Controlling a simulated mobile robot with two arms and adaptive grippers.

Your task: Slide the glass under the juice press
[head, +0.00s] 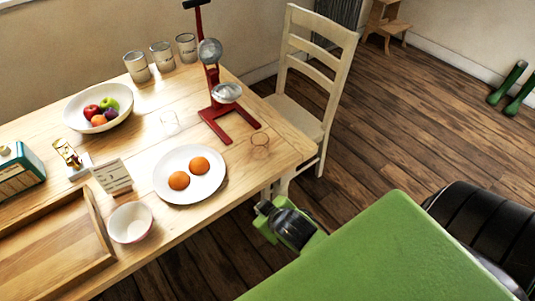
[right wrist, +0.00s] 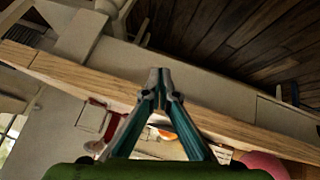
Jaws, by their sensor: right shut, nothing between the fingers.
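The red juice press (head: 222,112) stands upright near the far right end of the wooden table, with a metal cup on its column. Another faint clear glass (head: 169,119) stands left of the press. My right gripper (right wrist: 160,73) is shut and empty in the right wrist view, close to the table edge. In the head view its hand is low beside the table's right edge, fingers mostly hidden. My left gripper is not in view.
A white plate (head: 207,187) with two oranges (head: 179,180) lies in front of the press. A small bowl (head: 131,223), a wooden tray (head: 101,227), a fruit bowl (head: 82,124) and three canisters (head: 162,56) are also on the table. A chair (head: 301,111) stands behind the right edge.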

